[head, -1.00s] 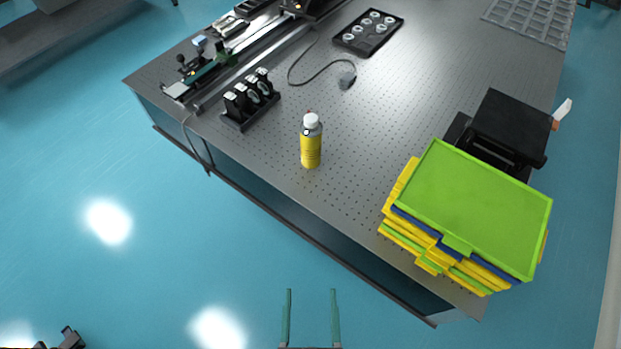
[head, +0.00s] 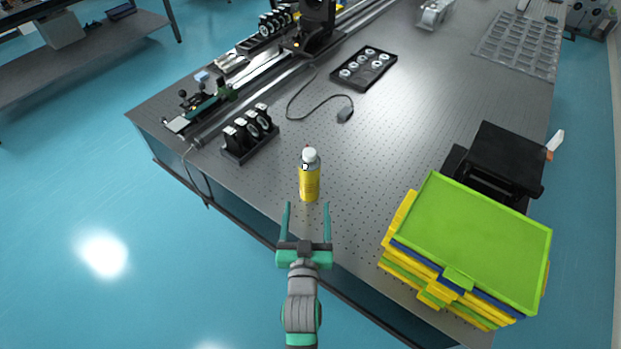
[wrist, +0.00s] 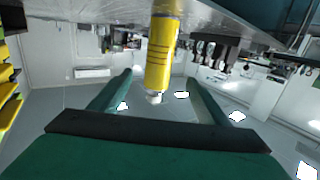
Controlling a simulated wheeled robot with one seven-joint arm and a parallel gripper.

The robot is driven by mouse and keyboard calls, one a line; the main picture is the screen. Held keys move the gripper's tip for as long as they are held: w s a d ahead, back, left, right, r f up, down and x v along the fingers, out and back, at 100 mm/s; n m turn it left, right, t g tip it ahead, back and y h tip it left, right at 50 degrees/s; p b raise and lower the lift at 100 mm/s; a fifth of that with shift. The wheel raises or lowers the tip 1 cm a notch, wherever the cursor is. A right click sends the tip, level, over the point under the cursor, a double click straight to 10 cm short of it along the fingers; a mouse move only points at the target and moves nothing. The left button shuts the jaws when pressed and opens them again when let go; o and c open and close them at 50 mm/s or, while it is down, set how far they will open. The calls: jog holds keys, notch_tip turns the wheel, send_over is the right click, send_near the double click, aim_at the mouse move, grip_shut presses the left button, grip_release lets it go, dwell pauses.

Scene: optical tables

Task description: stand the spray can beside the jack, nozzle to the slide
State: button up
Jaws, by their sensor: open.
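The spray can (head: 309,182) is yellow with a grey shoulder and white cap, upright near the table's front edge. A small dark nozzle mark shows on its upper side, facing the camera and slightly left. The black jack (head: 505,160) stands at the right, behind the stacked trays. The slide (head: 290,62) is the long rail assembly along the table's left side. My gripper (head: 307,205) is open and empty, its fingers pointing at the can from the near side. In the wrist view the can (wrist: 161,55) appears upside down, between and beyond the green fingers (wrist: 158,88).
A stack of green, yellow and blue trays (head: 470,235) fills the near right corner. A black holder with lenses (head: 250,138) stands left of the can. A cable (head: 320,92) and a black tray of round parts (head: 364,68) lie behind. Table between can and jack is clear.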

aim_at(308, 180)
jog(key=w, duration=0.5)
jog(key=w+r, duration=0.1)
jog(key=w, duration=0.1)
jog(key=shift+w+d+r, duration=0.1)
jog(key=shift+w, duration=0.15)
jog(key=shift+w+d+r, duration=0.1)
jog(key=shift+w+d, duration=0.05)
jog(key=shift+w, duration=1.25)
jog(key=shift+w+d, duration=0.1)
jog(key=shift+w, duration=1.25)
jog(key=c, duration=1.4)
jog(key=shift+r, duration=0.15)
